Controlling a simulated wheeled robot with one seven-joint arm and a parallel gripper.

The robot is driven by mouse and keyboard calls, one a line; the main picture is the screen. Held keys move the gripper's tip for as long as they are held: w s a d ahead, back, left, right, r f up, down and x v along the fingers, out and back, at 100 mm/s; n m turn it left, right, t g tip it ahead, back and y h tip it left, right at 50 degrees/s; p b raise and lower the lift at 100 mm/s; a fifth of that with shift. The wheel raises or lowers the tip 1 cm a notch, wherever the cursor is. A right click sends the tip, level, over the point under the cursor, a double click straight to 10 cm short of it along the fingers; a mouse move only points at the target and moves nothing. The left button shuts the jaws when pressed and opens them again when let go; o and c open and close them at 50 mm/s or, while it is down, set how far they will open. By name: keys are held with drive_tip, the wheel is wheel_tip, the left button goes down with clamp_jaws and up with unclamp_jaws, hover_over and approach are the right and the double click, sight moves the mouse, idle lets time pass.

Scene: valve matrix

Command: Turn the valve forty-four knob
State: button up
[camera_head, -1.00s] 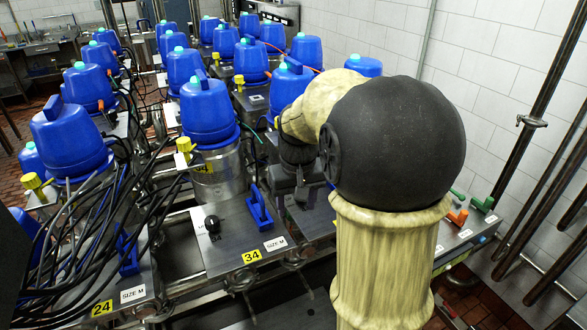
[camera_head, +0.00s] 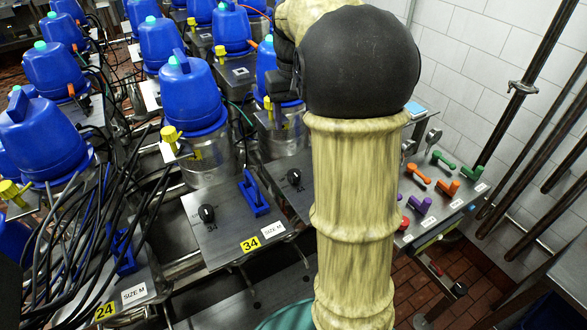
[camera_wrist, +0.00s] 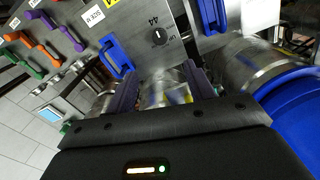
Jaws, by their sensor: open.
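The valve forty-four knob (camera_wrist: 158,37) is a round black knob with a light mark, on a grey metal panel (camera_wrist: 165,15) beside the number 44 in the wrist view. A black knob (camera_head: 294,178) on the panel right of plate 34 appears to be the same one; its number is hidden behind my arm. My gripper (camera_wrist: 161,82) is open, its two purple-grey fingers apart with nothing held. In the wrist picture the knob lies beyond the fingertips, roughly between them, and looks untouched. In the head view my arm hides the gripper.
A blue lever (camera_wrist: 117,55) stands close beside the knob. The 34 panel (camera_head: 225,230) has its own black knob (camera_head: 206,213) and blue lever (camera_head: 253,194). Blue-capped vessels (camera_head: 190,92) stand behind. Coloured handles (camera_head: 420,172) sit at right. Cables (camera_head: 80,220) crowd the left.

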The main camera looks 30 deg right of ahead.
sight(294, 173)
wheel_tip(294, 173, down, 17)
drive_tip(key=p, duration=0.3)
drive_tip(key=shift+s, duration=0.1)
drive_tip(key=shift+c, duration=0.4)
drive_tip(key=c, duration=0.9)
